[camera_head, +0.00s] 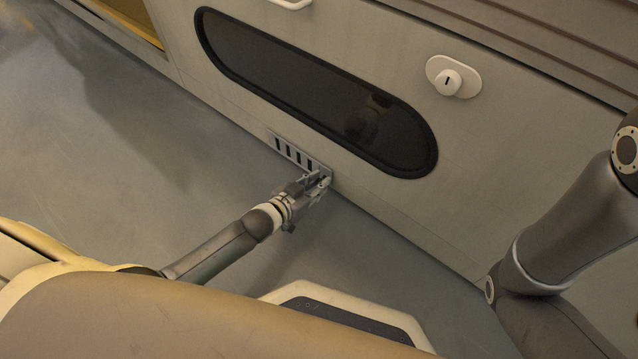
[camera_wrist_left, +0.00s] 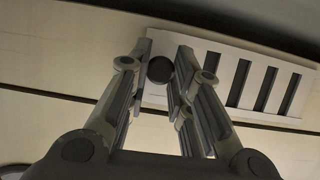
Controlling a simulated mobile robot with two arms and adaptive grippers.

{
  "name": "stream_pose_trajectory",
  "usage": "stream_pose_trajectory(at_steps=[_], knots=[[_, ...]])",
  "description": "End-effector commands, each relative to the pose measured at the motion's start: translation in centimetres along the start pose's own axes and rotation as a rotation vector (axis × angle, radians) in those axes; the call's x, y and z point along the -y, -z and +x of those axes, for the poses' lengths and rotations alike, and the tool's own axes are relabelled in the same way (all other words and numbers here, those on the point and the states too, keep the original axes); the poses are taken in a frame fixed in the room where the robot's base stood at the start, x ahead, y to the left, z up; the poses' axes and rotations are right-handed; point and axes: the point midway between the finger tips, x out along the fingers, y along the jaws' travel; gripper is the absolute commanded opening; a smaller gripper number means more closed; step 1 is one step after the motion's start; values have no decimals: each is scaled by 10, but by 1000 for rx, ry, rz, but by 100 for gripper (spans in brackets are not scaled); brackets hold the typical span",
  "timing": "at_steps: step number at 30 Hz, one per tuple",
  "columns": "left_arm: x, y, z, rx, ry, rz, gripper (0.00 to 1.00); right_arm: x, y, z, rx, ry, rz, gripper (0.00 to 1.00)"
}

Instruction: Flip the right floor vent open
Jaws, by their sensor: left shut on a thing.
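The floor vent (camera_head: 291,152) is a small light plate with several dark slots, low on the cabinet front near the floor. It also shows in the left wrist view (camera_wrist_left: 222,84), where a round dark knob (camera_wrist_left: 160,69) sits at its left end. My left gripper (camera_head: 323,178) is at the right end of the vent in the head view. In the left wrist view its fingers (camera_wrist_left: 160,75) stand on either side of the knob and are shut on it. The gripper hides the vent's right end in the head view. My right gripper is not in view.
Above the vent is a long dark oval window (camera_head: 310,85) in the panel. A white round knob (camera_head: 449,82) on an oval plate is to its upper right. The grey floor (camera_head: 130,130) left of the vent is clear.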

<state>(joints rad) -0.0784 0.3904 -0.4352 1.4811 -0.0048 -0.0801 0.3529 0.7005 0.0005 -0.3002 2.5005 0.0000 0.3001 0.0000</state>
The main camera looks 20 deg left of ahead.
Motion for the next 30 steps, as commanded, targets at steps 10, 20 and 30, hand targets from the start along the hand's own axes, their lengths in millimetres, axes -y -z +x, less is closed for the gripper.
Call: stream_pose_trajectory(at_steps=[10,20,30], knots=[[5,2,0,-3,7,4,42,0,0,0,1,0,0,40],[4,0,-7,-1,5,3,42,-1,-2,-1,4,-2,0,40],[3,0,-67,1,6,4,42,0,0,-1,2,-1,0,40]])
